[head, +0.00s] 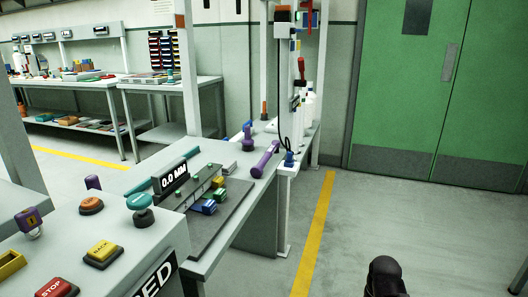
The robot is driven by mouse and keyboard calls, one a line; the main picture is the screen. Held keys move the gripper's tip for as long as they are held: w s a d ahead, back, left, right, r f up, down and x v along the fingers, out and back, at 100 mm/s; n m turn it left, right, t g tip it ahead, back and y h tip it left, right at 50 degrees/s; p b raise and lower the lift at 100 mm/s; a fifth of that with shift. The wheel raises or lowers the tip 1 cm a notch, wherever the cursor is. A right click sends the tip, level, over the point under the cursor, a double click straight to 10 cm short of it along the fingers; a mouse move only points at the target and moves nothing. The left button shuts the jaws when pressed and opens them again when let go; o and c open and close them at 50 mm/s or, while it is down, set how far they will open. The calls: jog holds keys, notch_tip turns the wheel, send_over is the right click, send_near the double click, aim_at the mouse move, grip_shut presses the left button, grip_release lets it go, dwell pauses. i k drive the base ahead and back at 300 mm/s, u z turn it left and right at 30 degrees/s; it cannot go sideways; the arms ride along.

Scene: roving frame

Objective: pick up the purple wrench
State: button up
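A purple tool (265,159), long with wider ends, lies on the grey workbench (239,186) near its right edge; it appears to be the purple wrench, though its jaw is too small to make out. My gripper is not recognisable in the head view. A dark rounded part at the bottom right looks like part of my own arm, apart from the bench and the tool.
A measuring unit reading "0.0 MM" (174,178) and small blue blocks (208,206) sit left of the tool. A button console (104,252) fills the lower left. White bottles (308,103) stand behind. The floor right of the yellow line (314,235) is clear, before green doors (430,90).

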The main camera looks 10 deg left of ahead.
aim_at(256, 172)
jog(key=u, duration=0.1)
jog(key=i, duration=1)
jog(key=z, duration=0.15)
